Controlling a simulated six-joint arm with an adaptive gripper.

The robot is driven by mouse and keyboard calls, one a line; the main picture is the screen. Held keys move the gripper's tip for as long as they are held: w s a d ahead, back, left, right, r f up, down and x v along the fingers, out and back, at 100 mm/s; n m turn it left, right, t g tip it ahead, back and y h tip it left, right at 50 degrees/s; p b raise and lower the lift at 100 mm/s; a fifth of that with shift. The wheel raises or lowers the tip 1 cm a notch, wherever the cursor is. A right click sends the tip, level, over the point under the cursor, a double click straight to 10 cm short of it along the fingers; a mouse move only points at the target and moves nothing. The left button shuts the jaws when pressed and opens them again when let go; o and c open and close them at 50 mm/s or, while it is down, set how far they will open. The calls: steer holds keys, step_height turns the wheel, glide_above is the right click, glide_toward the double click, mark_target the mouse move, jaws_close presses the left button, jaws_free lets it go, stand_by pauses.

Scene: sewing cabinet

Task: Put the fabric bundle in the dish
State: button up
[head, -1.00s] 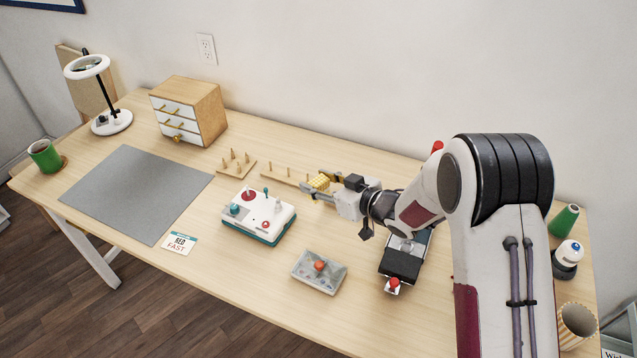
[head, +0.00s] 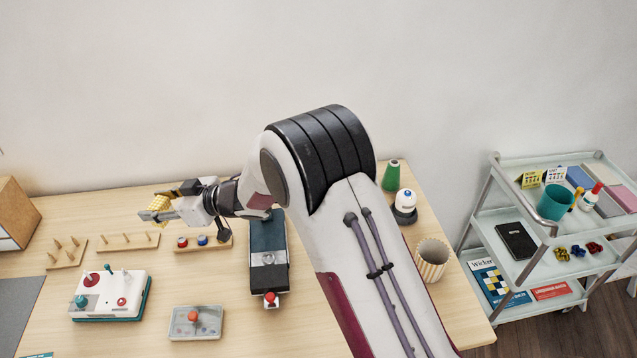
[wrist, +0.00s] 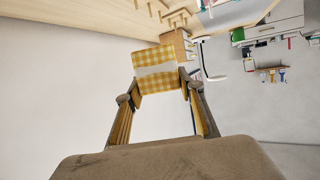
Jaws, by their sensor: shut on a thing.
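The fabric bundle (head: 159,202) is a yellow-and-white checked block. In the wrist view the bundle (wrist: 154,58) shows a plain white band around its middle. My gripper (head: 156,212) is shut on it, one finger on each side, and holds it above the table toward the back. The fingers also show in the wrist view (wrist: 160,82). I cannot identify a dish for certain in these views. A shallow grey square piece (head: 186,330) with an orange-red knob lies at the table's front.
A white-and-teal box with knobs (head: 110,294) and wooden peg racks (head: 125,242) stand below and left of my gripper. A dark blue-black device (head: 268,250), a green cone (head: 391,176) and a striped cup (head: 432,260) are further right. A shelved cart (head: 500,215) stands beyond the table.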

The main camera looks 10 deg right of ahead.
steer(key=w+d+r+m+t, duration=0.1)
steer(key=w+d+r, duration=0.2)
steer(key=r, duration=0.2)
steer(key=w+d+r+t, duration=0.1)
steer(key=w+d+r, duration=0.2)
steer(key=r, duration=0.3)
steer(key=w+d+r+m+t+h, duration=0.2)
steer(key=w+d+m+h, duration=0.1)
steer(key=d, duration=0.5)
steer(key=w+d+r+m+t+h, duration=0.3)
steer(key=d, duration=0.6)
steer(key=shift+w+d+f+m+t+h, duration=0.7)
steer(key=shift+w+d+f+m+h, duration=2.1)
steer(key=shift+w+d+f, duration=1.25)
steer(key=w+d+f+m+g+h, duration=0.1)
steer(key=d+f+m+h, duration=0.4)
steer(key=d+f, duration=0.5)
step_height(320, 180, down, 3)
steer(key=shift+d+f+h, duration=0.15)
steer(key=shift+f+h, duration=0.05)
steer(key=shift+h, duration=0.6)
